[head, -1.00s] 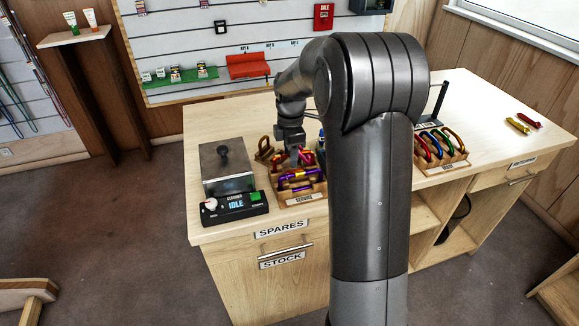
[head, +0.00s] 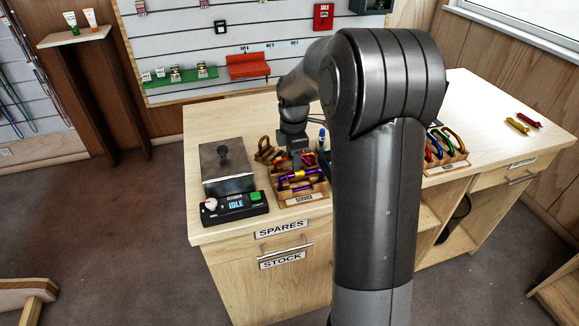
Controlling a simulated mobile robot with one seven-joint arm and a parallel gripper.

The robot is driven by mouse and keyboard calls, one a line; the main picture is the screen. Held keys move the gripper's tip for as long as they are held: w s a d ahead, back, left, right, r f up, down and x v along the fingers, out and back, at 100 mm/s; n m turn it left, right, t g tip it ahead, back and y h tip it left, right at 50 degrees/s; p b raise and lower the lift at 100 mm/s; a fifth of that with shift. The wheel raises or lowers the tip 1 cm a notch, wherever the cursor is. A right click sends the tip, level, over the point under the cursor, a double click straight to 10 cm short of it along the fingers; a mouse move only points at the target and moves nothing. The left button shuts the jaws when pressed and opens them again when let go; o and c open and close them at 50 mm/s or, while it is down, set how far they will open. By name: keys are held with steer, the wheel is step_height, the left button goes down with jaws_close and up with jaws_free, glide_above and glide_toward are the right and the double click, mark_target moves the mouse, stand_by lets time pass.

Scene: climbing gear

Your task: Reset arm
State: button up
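My arm rises in front of the counter and bends down to the left in the head view. My gripper (head: 298,160) points down over the back part of the wooden service tray (head: 307,199). Its fingers are small and partly hidden among the gear, so I cannot tell whether they are open or shut. Purple and yellow carabiners (head: 299,180) lie in the tray just in front of the gripper. Red and orange pieces show beside its fingers.
A metal box with a black knob (head: 226,168) and a control unit reading IDLE (head: 235,207) stand at the left. A rack of coloured carabiners (head: 447,147) is to the right of my arm. Two loose pieces (head: 522,122) lie at the far right. The counter's back left is clear.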

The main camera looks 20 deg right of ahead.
steer(key=shift+d+r, duration=0.15)
steer(key=shift+r, duration=1.25)
steer(key=shift+w, duration=1.2)
steer(key=shift+f, duration=0.2)
steer(key=shift+f, duration=1.25)
steer(key=shift+s, duration=0.15)
steer(key=shift+s, duration=1.1)
